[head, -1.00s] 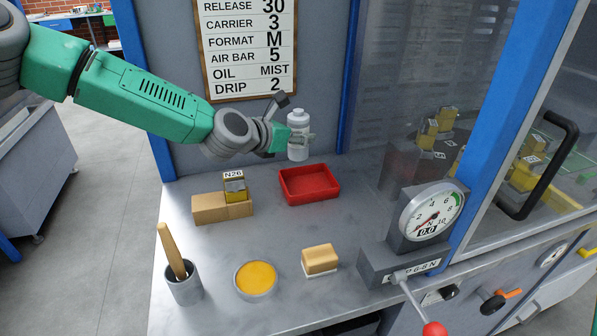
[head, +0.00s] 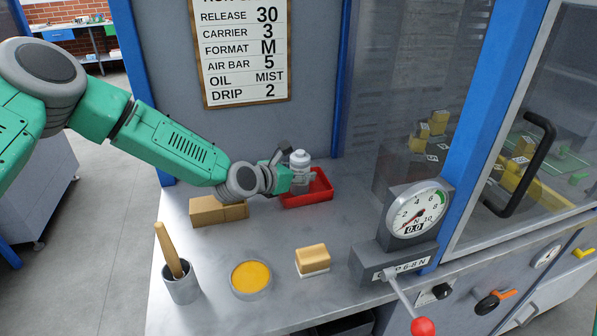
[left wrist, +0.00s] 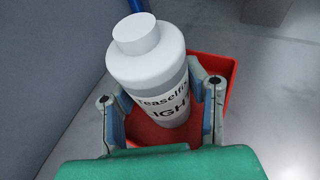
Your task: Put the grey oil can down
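The grey oil can (head: 300,162), a pale bottle with a white cap, stands roughly upright at the red tray (head: 321,190). In the left wrist view the can (left wrist: 150,70) shows a white shoulder and a label partly reading "IGH". My left gripper (head: 298,182) has a finger on each side of the can and appears shut on it. In the left wrist view the red tray (left wrist: 217,68) lies around and beneath the can. Whether the can's base touches the tray floor is hidden. My right gripper is not in view.
Cardboard blocks (head: 207,211) sit left of the tray, partly behind my arm. In front are a grey cup with a wooden handle (head: 181,285), a yellow-filled dish (head: 251,278) and a tan block (head: 312,259). A dial gauge (head: 413,212) stands at the right.

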